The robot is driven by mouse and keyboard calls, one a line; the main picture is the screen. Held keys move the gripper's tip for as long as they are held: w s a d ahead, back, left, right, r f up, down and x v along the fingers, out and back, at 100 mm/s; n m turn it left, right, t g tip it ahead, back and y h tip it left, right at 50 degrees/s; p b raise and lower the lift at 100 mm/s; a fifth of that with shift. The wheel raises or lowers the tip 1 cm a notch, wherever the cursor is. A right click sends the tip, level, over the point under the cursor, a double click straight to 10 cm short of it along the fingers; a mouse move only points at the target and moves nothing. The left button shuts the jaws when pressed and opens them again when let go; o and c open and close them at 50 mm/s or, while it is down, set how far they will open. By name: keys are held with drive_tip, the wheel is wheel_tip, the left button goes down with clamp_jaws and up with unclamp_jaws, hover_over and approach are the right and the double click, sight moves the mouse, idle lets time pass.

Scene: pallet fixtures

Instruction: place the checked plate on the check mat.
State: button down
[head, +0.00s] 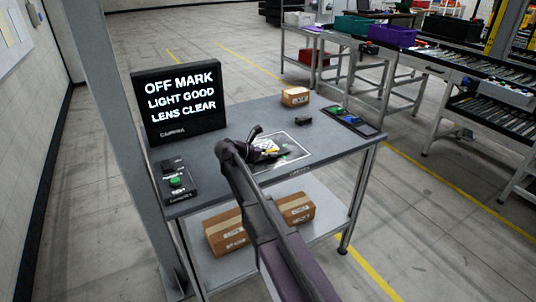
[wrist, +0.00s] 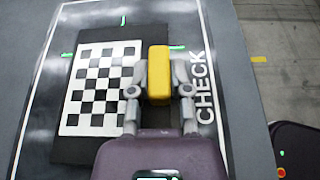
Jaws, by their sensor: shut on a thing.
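The checked plate (wrist: 98,92) is a dark plate with a black-and-white checker pattern and a yellow grip block (wrist: 158,75) at its right in the wrist view. My gripper (wrist: 159,88) is shut on that yellow block. The plate is over the check mat (wrist: 205,100), a dark mat with a white outline, the word CHECK and green marks. Green marks show beyond the plate's top, left and right; its near side is partly hidden by my gripper. I cannot tell whether the plate touches the mat. In the head view the checker pattern (head: 264,145) shows beside my gripper.
A screen (head: 180,103) at the table's back left reads OFF MARK, LIGHT GOOD, LENS CLEAR. A green-button box (head: 176,183) is at left. A carton (head: 295,97), a small dark block (head: 303,121) and a dark tray (head: 366,129) are behind and right of the mat.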

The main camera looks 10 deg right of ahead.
drive_tip(key=c, duration=0.6)
unclamp_jaws()
drive_tip(key=shift+o, duration=0.2)
drive_tip(key=shift+r, duration=0.1)
drive_tip(key=shift+s+a+r+p, duration=0.15)
drive_tip(key=shift+a+r+p, duration=0.15)
drive_tip(key=shift+a+p, duration=0.2)
drive_tip(key=p+v, duration=0.3)
drive_tip(key=v, duration=0.6)
drive_tip(key=shift+s+a+r+p, duration=0.1)
drive_tip(key=shift+a+r+p, duration=0.1)
drive_tip(key=shift+a+p, duration=0.1)
drive_tip(key=shift+s+a+r, duration=0.1)
drive_tip(key=shift+s+a, duration=0.1)
drive_tip(key=shift+a, duration=0.3)
